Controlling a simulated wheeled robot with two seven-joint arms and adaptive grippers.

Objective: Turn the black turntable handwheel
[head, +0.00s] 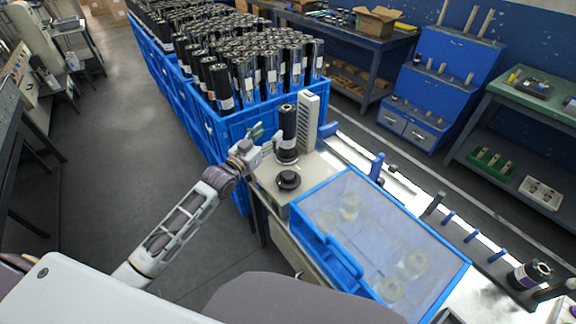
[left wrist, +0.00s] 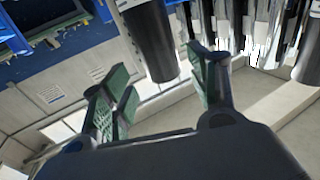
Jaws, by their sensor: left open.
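The black handwheel (head: 288,180) is a small round wheel with a raised hub on the beige machine top (head: 268,172). Just behind it a black roll (head: 287,130) stands upright on a dark round base (head: 287,156). My left gripper (head: 266,140) is open, left of the roll and above and behind the handwheel. In the left wrist view its green-padded fingers (left wrist: 162,92) are spread with nothing between them. A black cylinder (left wrist: 150,42) shows beyond the fingers there. I cannot make out the handwheel in that view. My right gripper is not in view.
A grey upright post (head: 308,122) stands right behind the roll. A blue-framed clear cover (head: 380,235) lies to the right of the handwheel. Blue crates (head: 215,130) full of black rolls stand behind left. Another roll (head: 528,274) is at the far right. The floor at left is clear.

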